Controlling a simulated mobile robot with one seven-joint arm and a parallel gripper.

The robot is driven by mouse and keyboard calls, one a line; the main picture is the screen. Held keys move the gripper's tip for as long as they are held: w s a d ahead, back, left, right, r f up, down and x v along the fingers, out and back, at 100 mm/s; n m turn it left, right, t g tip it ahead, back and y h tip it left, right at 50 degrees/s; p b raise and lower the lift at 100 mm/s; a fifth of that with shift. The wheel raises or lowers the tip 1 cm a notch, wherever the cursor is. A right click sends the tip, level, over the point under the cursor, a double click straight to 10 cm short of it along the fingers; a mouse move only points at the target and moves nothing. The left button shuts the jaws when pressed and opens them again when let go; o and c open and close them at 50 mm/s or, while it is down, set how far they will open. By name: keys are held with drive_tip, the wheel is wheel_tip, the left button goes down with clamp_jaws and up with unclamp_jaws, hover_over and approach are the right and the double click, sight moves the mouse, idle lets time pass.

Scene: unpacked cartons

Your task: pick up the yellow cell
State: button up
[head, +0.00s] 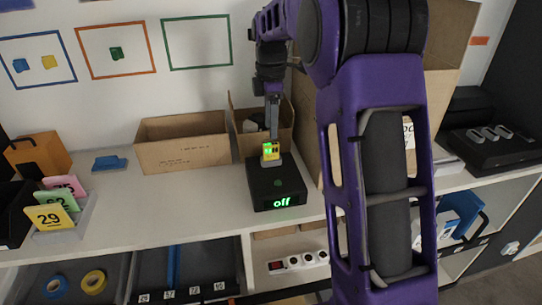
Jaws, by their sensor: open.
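The yellow cell (271,156) is a small block, yellow below with a bright green lit part on top. It stands upright at the top of a black box (272,190) whose front shows "off" in green. My gripper (272,136) points down right above the cell, with its fingers at the cell's upper end. The fingers are open. The view is too small to tell whether they touch the cell.
Two open cardboard cartons, one wide (183,152) and one narrower behind the black box, stand at the back. Numbered cards in a holder (75,232) and an orange box (40,155) are at left. The white shelf top (170,205) is clear left of the black box.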

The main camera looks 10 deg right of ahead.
sight(271, 144)
drive_tip(key=shift+f+b, duration=0.4)
drive_tip(key=shift+f, duration=3)
clamp_jaws()
